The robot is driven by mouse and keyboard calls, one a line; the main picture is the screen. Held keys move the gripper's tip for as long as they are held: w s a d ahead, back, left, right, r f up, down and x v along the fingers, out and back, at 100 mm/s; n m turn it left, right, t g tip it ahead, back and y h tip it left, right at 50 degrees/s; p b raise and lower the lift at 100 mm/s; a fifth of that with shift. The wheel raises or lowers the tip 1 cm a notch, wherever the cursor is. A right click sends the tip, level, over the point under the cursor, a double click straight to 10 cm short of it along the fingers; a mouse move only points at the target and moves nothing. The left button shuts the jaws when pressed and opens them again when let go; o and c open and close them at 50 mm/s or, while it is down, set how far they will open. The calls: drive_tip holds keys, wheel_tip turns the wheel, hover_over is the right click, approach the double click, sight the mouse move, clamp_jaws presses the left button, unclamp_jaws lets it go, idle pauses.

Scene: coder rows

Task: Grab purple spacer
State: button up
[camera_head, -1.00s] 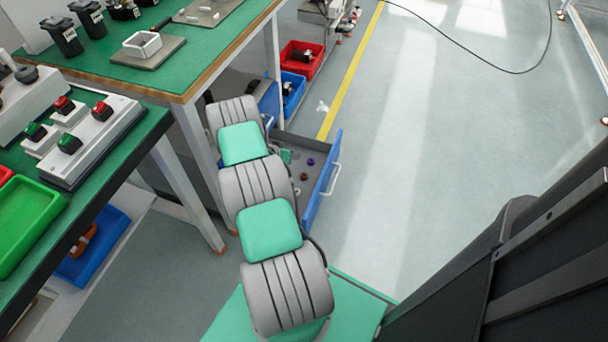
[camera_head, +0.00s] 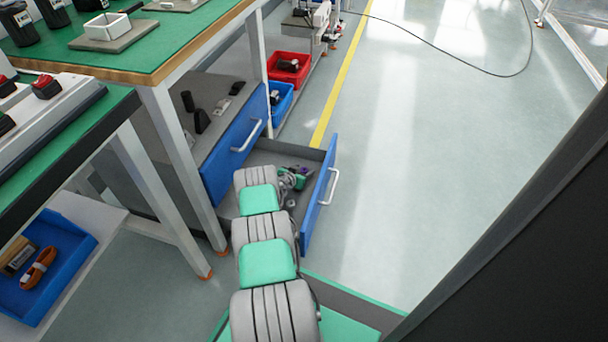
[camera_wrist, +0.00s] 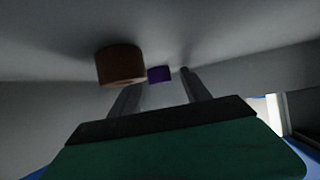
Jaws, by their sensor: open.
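The purple spacer (camera_wrist: 159,74) is a small purple cylinder. In the wrist view it shows beyond and between my two finger tips, with no contact visible. In the head view it is a small purple spot (camera_head: 305,170) inside the open drawer (camera_head: 319,205), partly covered by my wrist. My gripper (camera_wrist: 159,84) is open and empty, low inside the drawer. It also shows in the head view (camera_head: 298,180), but its fingers are hard to make out there. A brown spacer (camera_wrist: 120,65) is nearer the wrist camera, beside the left finger.
The drawer's blue front and side walls stand close around my gripper. A closed blue drawer (camera_head: 236,158) is behind on the left. Red (camera_head: 289,70) and blue (camera_head: 280,103) bins sit farther back. The floor to the right is clear.

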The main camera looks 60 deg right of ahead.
clamp_jaws()
idle(0.5)
drive_tip(key=shift+r, duration=0.15)
